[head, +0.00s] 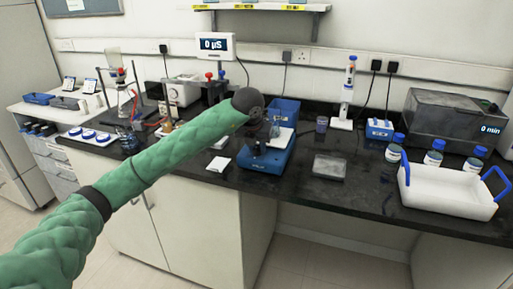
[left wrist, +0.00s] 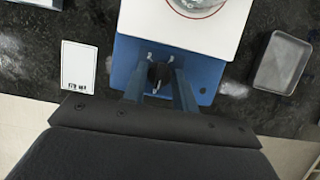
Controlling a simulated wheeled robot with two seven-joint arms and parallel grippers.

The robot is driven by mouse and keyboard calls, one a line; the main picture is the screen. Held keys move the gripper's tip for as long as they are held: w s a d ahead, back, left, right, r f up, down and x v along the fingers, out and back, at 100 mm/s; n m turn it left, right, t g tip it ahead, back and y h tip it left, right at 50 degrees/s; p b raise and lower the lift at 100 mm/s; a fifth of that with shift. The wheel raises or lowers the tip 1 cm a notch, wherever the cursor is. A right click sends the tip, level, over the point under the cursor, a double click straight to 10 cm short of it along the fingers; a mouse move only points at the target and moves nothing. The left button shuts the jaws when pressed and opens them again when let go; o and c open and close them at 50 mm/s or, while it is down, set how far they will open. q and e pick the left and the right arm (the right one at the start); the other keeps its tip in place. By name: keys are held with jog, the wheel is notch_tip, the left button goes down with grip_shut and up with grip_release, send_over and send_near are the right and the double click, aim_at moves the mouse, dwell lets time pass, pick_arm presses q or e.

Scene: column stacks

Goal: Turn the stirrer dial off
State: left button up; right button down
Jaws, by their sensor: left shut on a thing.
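The stirrer (head: 262,159) is a blue box with a white top plate, on the black bench near its front edge. In the left wrist view, the stirrer (left wrist: 207,72) fills the upper middle, with a glass vessel (left wrist: 197,5) on its white plate (left wrist: 150,18). My left gripper (left wrist: 160,84) is at the stirrer's front, its two fingers closed on the dark dial (left wrist: 160,72). The fingers partly hide the dial, and its setting cannot be read. My right gripper is not in view.
A white card (left wrist: 79,66) lies left of the stirrer and a grey tray (head: 329,166) to its right. A blue bin (head: 285,112) stands behind. A white tray with blue handles (head: 446,192) and several blue-capped bottles are at the right.

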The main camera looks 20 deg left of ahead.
pick_arm(q)
jog(key=shift+r, duration=0.1)
jog(key=o, duration=0.7)
